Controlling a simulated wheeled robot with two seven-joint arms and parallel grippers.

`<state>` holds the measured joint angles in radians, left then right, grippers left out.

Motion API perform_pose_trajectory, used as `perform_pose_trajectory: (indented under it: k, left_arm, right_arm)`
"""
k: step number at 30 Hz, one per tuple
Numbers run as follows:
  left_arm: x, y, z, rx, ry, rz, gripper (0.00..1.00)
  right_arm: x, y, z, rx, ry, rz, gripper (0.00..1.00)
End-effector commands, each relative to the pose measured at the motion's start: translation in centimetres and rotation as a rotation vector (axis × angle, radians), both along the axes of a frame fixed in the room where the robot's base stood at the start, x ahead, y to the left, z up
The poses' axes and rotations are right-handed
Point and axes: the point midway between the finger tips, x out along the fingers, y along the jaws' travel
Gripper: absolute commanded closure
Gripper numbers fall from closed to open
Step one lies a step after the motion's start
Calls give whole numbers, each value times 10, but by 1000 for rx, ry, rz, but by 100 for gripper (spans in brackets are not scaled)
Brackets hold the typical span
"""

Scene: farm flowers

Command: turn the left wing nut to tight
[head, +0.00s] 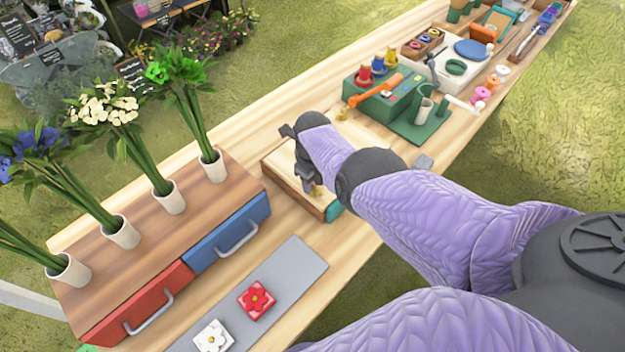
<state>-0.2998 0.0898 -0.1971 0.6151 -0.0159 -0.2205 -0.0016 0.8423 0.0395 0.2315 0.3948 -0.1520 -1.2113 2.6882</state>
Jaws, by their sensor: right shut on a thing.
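A wooden press (275,172) with a pale top board lies on the long table, partly covered by my right arm. A small brass wing nut (318,190) shows at its near side, right at my gripper's fingertips. My right gripper (311,186) points down over the press and is shut on this wing nut, most of which the fingers hide. How tight the nut is cannot be seen. My left gripper is out of view.
A wooden drawer cabinet (160,236) with a red drawer (140,305), a blue drawer (229,235) and flower vases stands left of the press. A grey mat (290,268) with two flower tiles lies in front. A green station (382,100) stands beyond the press.

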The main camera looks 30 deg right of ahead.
Motion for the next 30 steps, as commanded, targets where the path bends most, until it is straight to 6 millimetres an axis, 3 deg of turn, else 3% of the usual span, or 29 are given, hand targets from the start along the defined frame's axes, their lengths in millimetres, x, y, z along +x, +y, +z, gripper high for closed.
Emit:
perform_pose_trajectory:
  k: [2, 3, 8, 17, 24, 30]
  left_arm:
    - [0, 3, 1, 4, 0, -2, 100]
    - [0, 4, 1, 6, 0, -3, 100]
    - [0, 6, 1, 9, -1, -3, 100]
    - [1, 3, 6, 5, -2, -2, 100]
    - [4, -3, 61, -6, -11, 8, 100]
    - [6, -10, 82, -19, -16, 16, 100]
  right_arm:
    - [4, -1, 3, -2, -13, -1, 100]
    - [4, -1, 3, -2, -12, -1, 62]
    - [2, -1, 2, -2, -8, 0, 31]
    - [1, 0, 7, -1, -3, 0, 31]
    - [2, 0, 71, -1, -8, -1, 31]
    - [1, 0, 100, 0, -6, 0, 31]
